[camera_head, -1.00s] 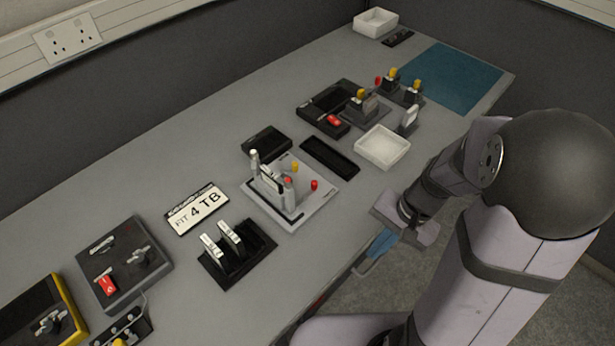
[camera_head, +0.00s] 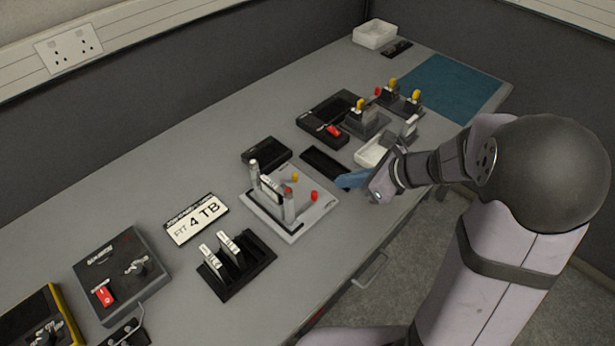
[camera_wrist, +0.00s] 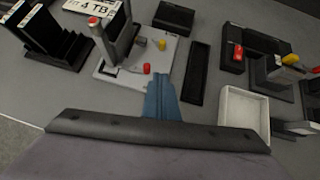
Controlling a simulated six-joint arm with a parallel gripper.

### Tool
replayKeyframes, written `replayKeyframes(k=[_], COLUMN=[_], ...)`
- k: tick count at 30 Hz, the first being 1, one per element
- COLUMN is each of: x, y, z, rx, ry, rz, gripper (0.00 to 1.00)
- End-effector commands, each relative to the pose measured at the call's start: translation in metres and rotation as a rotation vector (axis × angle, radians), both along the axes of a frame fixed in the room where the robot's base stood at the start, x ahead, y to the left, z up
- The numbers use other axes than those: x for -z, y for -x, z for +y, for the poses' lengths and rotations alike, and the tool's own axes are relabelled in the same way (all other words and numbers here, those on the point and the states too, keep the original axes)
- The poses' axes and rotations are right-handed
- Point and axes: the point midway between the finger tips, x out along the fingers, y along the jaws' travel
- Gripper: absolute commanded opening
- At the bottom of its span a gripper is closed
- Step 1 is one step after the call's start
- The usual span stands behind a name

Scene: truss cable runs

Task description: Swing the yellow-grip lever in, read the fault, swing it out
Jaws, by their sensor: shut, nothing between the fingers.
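Several yellow-topped grips stand at the back right of the bench; the nearest yellow grip (camera_head: 361,104) rises from a dark grey block, and two more stand behind it. In the wrist view this grip (camera_wrist: 290,60) is at the right. A small yellow knob (camera_head: 294,178) also shows on the light grey plate fixture (camera_head: 290,228), beside a red knob (camera_head: 314,196). I cannot tell which is the lever's grip. My gripper (camera_head: 342,182) has blue fingers, shut and empty, just right of that fixture. In the wrist view the fingertips (camera_wrist: 160,77) point towards the red knob. No fault readout is legible.
A white tray (camera_head: 371,154) is close behind my gripper. A black slotted strip (camera_head: 325,163) lies beyond the fingers. A black rack (camera_head: 262,262) with white-labelled modules and a "FIT 4 TB" card (camera_head: 195,220) are left. Bare bench lies along the front edge.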

Motion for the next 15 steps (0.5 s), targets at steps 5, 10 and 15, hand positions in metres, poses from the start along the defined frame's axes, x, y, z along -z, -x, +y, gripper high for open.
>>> replayKeyframes(k=[5, 10, 15], x=[0.0002, 0.0005, 0.0049], y=[0.0003, 0.0003, -0.0022], z=[0.0, 0.0001, 0.004], rx=[0.002, 0.001, -0.001], ry=[0.0, 0.0, 0.0], rz=[0.002, 0.002, 0.003], gripper=[0.0, 0.0, 0.0])
